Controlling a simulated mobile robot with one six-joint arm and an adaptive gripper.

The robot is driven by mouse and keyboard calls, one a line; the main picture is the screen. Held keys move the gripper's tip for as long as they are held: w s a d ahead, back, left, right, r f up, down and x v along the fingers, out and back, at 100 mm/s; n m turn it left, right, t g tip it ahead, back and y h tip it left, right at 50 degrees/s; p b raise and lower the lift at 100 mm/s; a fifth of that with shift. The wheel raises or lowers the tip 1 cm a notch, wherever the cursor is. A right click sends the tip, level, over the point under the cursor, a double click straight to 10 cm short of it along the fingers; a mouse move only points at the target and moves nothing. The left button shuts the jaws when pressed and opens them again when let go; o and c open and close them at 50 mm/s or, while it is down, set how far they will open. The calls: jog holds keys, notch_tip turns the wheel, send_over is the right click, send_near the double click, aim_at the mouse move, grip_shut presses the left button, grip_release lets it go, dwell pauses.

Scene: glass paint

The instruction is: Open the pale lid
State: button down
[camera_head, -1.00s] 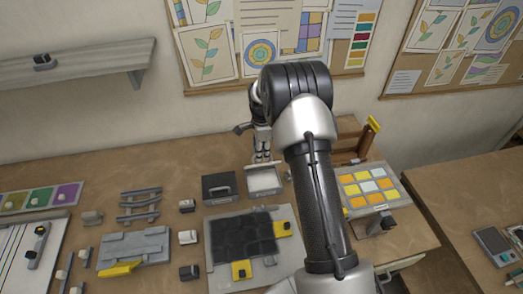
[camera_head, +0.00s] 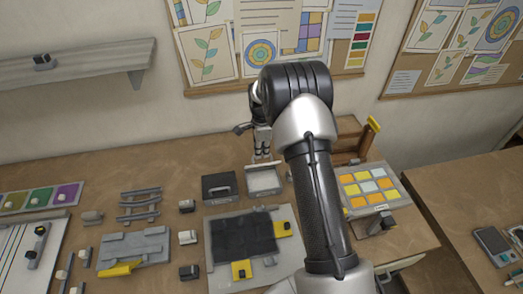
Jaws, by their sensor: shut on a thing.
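The pale box stands on the table just left of my arm, and its pale interior seems to show from above. The pale lid (camera_head: 264,164) shows only as a thin, light edge along the back of this box, so it seems raised; its exact angle is hard to tell. My gripper (camera_head: 262,155) points down at that back edge, with its fingers close together on the lid. The fingertips are small, and the exact contact is unclear.
A dark-panelled board (camera_head: 244,236) with yellow blocks lies in front. A tray of yellow and orange tiles (camera_head: 369,189) sits right of my arm. The wall with pinned boards rises behind.

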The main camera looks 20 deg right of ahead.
jog(key=shift+w, duration=0.2)
jog(key=w, duration=0.2)
jog(key=w+d+b, duration=0.1)
jog(key=w, duration=0.1)
jog(key=shift+w, duration=0.35)
jog(key=c, duration=1.7)
grip_release()
jog(key=shift+s+f, duration=0.1)
jog(key=shift+s, duration=0.1)
jog(key=shift+w, duration=0.15)
jog(key=r, duration=1.2)
jog(key=shift+s, duration=0.2)
